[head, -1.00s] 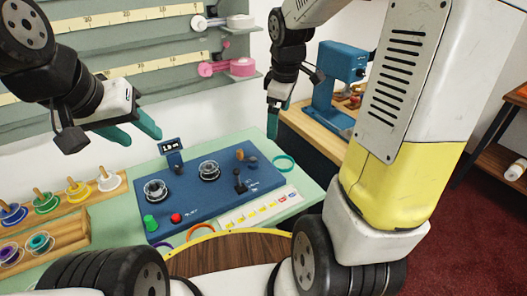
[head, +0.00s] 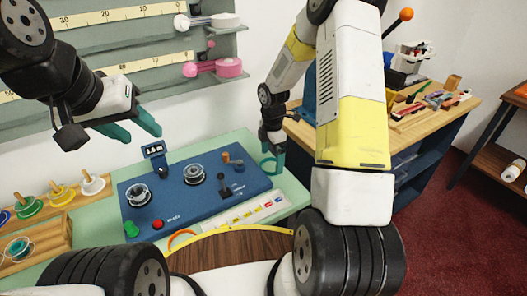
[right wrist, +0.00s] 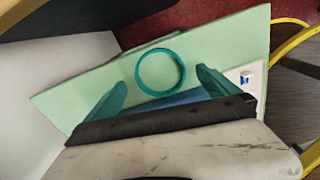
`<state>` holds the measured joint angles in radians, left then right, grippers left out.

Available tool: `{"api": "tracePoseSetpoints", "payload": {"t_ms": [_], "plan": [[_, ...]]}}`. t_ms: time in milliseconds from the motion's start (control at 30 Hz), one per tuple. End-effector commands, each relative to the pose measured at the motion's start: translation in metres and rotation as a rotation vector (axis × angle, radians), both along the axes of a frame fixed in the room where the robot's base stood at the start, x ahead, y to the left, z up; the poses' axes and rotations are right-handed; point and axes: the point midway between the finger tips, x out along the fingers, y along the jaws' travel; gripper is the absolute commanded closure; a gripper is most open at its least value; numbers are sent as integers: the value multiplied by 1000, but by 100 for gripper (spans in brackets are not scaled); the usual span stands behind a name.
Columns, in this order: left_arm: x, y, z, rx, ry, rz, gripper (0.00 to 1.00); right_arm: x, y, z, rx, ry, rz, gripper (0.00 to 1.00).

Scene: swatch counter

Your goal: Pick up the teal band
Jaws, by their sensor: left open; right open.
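The teal band (right wrist: 140,72) is a thin ring lying flat on the pale green counter. In the right wrist view it lies just ahead of and between the fingertips of my right gripper (right wrist: 161,86), which is open and empty. In the head view my right gripper (head: 272,162) is low over the counter's right end, and its teal fingers overlap the band there, making the two hard to tell apart. My left gripper (head: 141,127) is open and empty, raised above the counter's left part, far from the band.
A blue device panel (head: 195,205) with knobs, reels and a small display stands left of my right gripper. Spools on a wooden rack (head: 40,243) are at the left. A wooden bench (head: 440,115) with tools is at the right. The counter's edge is close to the band.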

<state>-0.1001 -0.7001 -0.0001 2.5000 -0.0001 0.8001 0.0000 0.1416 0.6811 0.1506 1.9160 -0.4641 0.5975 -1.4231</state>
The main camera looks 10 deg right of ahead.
Motion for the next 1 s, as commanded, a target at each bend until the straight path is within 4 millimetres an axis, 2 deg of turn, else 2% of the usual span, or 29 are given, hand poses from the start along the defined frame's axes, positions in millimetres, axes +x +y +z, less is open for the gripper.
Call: {"api": "tracePoseSetpoints", "payload": {"t_ms": [33, 167, 433, 733, 1000], "plan": [[0, 0, 0, 0, 0, 0, 53, -1, 0, -9, 0, 3, 1, 0], [0, 0, 0, 0, 0, 0, 53, 0, 0, -21, 0, 1, -1, 0], [0, 0, 0, 0, 0, 0, 53, 0, 0, -23, 0, -1, -2, 2], [0, 0, 0, 0, 0, 0, 53, 0, 0, -23, 0, -1, -2, 61], [0, 0, 0, 0, 0, 0, 53, 0, 0, -22, 0, -1, -2, 62]]}}
